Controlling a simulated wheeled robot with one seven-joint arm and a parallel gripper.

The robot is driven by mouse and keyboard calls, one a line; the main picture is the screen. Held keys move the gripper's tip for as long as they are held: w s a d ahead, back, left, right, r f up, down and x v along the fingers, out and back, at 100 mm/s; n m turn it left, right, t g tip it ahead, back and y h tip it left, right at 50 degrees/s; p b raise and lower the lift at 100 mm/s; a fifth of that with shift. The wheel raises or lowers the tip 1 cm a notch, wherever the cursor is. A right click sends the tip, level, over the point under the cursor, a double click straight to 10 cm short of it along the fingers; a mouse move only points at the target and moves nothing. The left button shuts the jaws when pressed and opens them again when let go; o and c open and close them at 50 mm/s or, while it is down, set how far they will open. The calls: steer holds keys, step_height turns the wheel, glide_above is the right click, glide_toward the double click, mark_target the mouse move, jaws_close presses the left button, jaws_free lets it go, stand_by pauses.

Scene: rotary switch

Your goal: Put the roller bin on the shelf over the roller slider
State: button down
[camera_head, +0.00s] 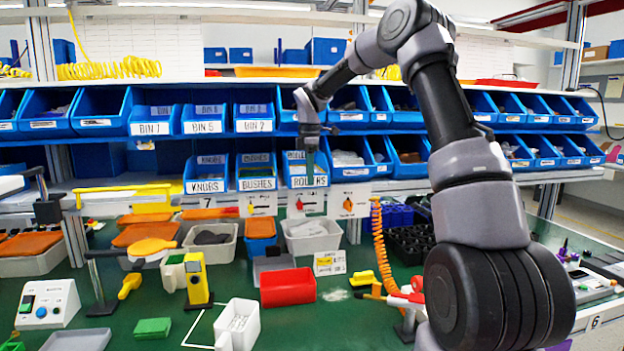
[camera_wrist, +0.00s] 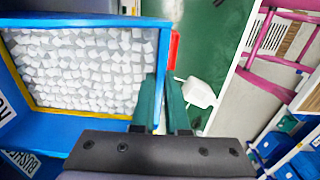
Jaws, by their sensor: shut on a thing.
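The roller bin (camera_head: 295,170), a blue bin labelled ROLLERS, is in the lower bin row, right of the BUSHES bin. In the wrist view the roller bin (camera_wrist: 75,20) is at the left, full of small white rollers. My gripper (camera_head: 310,182) points down at the front of the bin and partly covers its label. In the wrist view its two green fingers (camera_wrist: 165,88) are at the bin's front wall, shut on it. Cards with orange arrows (camera_head: 307,203) hang below the shelf. I cannot tell which thing is the roller slider.
The BUSHES bin (camera_head: 256,172) is close on the left, and more blue bins (camera_head: 410,158) are on the right. The upper bin row (camera_head: 205,120) is above. Below, a red bin (camera_head: 288,287) and a grey bin (camera_head: 313,236) stand on the green table (camera_head: 345,325).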

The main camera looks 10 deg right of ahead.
steer(key=shift+w+f, duration=0.25)
steer(key=shift+w, duration=1)
steer(key=shift+w+f, duration=0.25)
steer(key=shift+w, duration=1)
steer(key=c, duration=0.8)
jaws_free()
steer(key=shift+c, duration=0.2)
